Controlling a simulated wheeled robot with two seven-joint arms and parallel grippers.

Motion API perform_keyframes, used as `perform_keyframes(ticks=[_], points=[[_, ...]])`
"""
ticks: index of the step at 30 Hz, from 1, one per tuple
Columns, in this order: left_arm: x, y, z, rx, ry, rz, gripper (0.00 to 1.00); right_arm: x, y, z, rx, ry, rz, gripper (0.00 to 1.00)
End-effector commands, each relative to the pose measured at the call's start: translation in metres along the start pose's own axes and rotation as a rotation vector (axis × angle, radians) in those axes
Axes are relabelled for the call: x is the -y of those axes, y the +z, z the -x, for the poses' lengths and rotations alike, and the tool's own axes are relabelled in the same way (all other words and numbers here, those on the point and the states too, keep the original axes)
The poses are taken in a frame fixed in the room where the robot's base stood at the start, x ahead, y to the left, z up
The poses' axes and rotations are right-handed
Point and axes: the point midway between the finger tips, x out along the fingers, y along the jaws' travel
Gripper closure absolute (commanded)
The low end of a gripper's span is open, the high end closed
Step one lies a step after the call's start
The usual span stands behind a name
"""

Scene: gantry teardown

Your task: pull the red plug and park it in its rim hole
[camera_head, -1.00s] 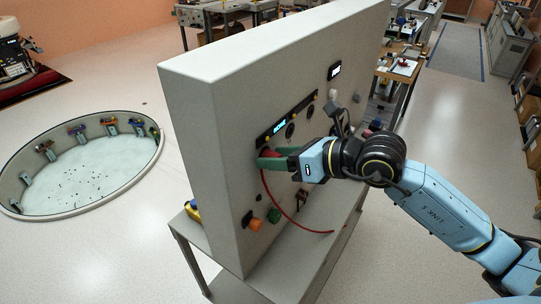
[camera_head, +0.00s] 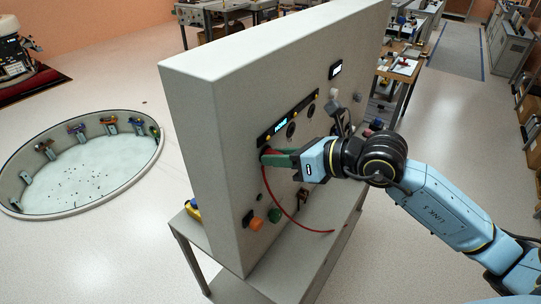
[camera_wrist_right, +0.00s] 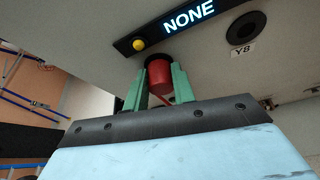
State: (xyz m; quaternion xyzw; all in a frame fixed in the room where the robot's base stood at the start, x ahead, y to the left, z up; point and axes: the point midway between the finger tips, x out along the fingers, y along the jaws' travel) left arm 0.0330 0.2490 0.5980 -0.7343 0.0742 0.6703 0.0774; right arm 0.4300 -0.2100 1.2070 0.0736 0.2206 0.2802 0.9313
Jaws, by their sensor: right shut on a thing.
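The red plug (camera_wrist_right: 159,78) is between the green fingers of my right gripper (camera_wrist_right: 158,72), which is shut on it close to the panel face. In the head view the right gripper (camera_head: 267,157) reaches the panel from the right and the fingers hide most of the plug. A red cable (camera_head: 284,211) hangs from it in a curve down to the panel's ledge. I cannot tell whether the plug's tip is clear of its socket. The display (camera_wrist_right: 189,18) above reads NONE. I cannot make out the rim hole. My left gripper is out of view.
The thick grey panel (camera_head: 205,150) stands on a table. A socket labelled Y8 (camera_wrist_right: 246,28) is to the right of the plug.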

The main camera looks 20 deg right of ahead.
Motion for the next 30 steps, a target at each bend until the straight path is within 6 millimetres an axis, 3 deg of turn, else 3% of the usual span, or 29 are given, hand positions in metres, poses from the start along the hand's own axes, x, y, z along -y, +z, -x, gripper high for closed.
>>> perform_keyframes(ticks=[10,24,30], points=[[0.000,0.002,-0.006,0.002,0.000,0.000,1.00,0.001,-0.007,0.013,-0.002,-0.002,0.000,1.00],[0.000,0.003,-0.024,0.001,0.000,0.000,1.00,0.001,-0.024,0.052,-0.002,-0.002,-0.001,1.00],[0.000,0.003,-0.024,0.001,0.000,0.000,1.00,0.001,-0.023,0.055,-0.001,-0.001,0.001,1.00]])
